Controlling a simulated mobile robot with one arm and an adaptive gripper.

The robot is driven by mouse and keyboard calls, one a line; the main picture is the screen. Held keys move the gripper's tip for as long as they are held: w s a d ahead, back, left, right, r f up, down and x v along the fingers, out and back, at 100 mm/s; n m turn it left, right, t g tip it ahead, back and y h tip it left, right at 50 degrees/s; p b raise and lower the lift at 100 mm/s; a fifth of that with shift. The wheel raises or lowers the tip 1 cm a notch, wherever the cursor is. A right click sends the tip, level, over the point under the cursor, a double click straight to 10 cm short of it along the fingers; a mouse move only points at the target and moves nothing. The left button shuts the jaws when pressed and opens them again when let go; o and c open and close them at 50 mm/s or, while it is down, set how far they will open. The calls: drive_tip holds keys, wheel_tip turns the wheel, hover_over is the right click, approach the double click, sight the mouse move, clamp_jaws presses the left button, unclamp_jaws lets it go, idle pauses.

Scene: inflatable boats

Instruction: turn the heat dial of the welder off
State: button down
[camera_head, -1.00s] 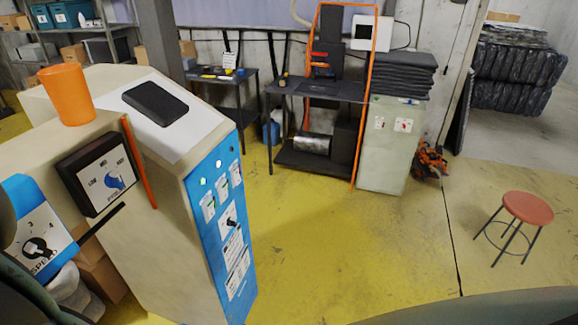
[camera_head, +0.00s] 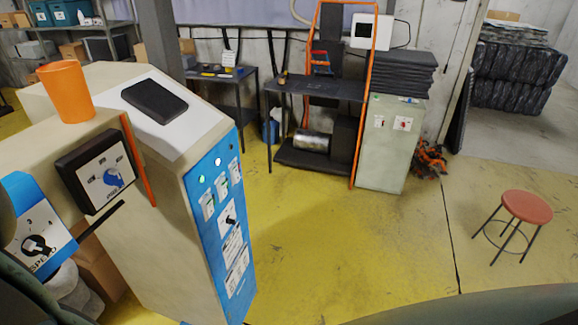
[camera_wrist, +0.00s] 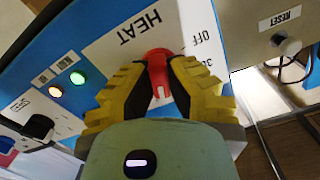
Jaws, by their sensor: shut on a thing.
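The welder's heat dial (camera_wrist: 158,68) is a red knob on a white panel in the wrist view. The panel (camera_wrist: 118,45) carries the word HEAT, with OFF and a number starting with 3 to the right of the knob. My gripper (camera_wrist: 158,85) has its yellow-and-black fingers closed on both sides of the red knob. A pale mark shows at the knob's lower end; I cannot tell exactly which setting it points to. In the head view the heat dial and my fingers are hidden.
In the head view, a blue-fronted cabinet (camera_head: 222,225) stands close by; yellow floor (camera_head: 340,240) is open toward the red stool (camera_head: 526,206).

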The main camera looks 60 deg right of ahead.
drive_tip(key=shift+n, duration=0.3)
drive_tip(key=n+b, duration=0.1)
drive_tip(key=n, duration=0.2)
drive_tip(key=shift+a, duration=0.1)
drive_tip(key=n, duration=0.3)
drive_tip(key=shift+n+b, duration=0.3)
drive_tip(key=shift+b, duration=0.1)
drive_tip(key=n+b, duration=0.1)
drive_tip(key=n, duration=0.2)
drive_tip(key=shift+a+n, duration=0.15)
drive_tip(key=shift+n, duration=0.25)
drive_tip(key=n+b, duration=0.1)
drive_tip(key=n, duration=0.2)
drive_tip(key=shift+s+f+n+b, duration=0.1)
drive_tip(key=shift+n+b, duration=0.2)
drive_tip(key=n+b, duration=0.1)
drive_tip(key=n, duration=0.4)
drive_tip(key=shift+a+f+n+b, duration=0.1)
drive_tip(key=shift+a+n+b, duration=0.05)
drive_tip(key=shift+n+b, duration=0.15)
drive_tip(key=shift+f+n, duration=0.1)
drive_tip(key=shift+n, duration=1.7)
